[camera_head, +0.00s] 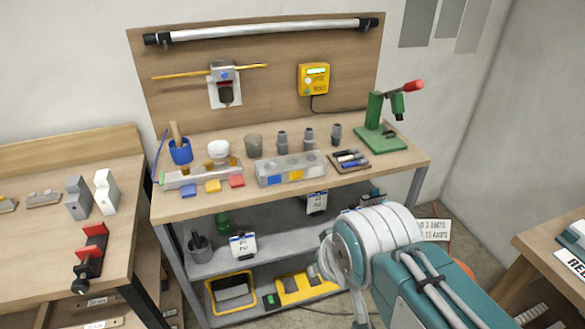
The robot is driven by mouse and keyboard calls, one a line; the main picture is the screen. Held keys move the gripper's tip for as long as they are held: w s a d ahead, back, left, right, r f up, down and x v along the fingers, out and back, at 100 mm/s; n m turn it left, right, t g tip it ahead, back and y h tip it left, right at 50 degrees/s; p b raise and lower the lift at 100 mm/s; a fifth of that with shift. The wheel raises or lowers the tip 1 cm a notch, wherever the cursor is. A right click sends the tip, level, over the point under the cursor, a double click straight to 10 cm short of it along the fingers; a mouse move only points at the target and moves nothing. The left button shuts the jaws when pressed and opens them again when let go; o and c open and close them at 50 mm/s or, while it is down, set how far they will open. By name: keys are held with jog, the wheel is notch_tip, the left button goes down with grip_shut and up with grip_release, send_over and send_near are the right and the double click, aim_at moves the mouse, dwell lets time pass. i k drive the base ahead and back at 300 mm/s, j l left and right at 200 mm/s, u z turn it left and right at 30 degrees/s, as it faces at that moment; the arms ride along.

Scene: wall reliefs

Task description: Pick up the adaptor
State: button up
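Three dark grey stepped cylindrical pieces stand upright at the back of the middle workbench: a left one (282,143), a middle one (308,139) and a right one (336,134). They look like adaptors, but I cannot tell which one the task names. Nothing is touching them. My teal and white arm (385,243) fills the lower right, in front of the bench and below its top.
A pen tray (350,161) lies in front of the cylinders. Side tables flank the bench.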

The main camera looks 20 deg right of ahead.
aim_at(336, 135)
jog(key=i+l, duration=0.75)
jog(key=l, duration=0.25)
jog(key=i+l, duration=0.4)
jog(key=l, duration=0.1)
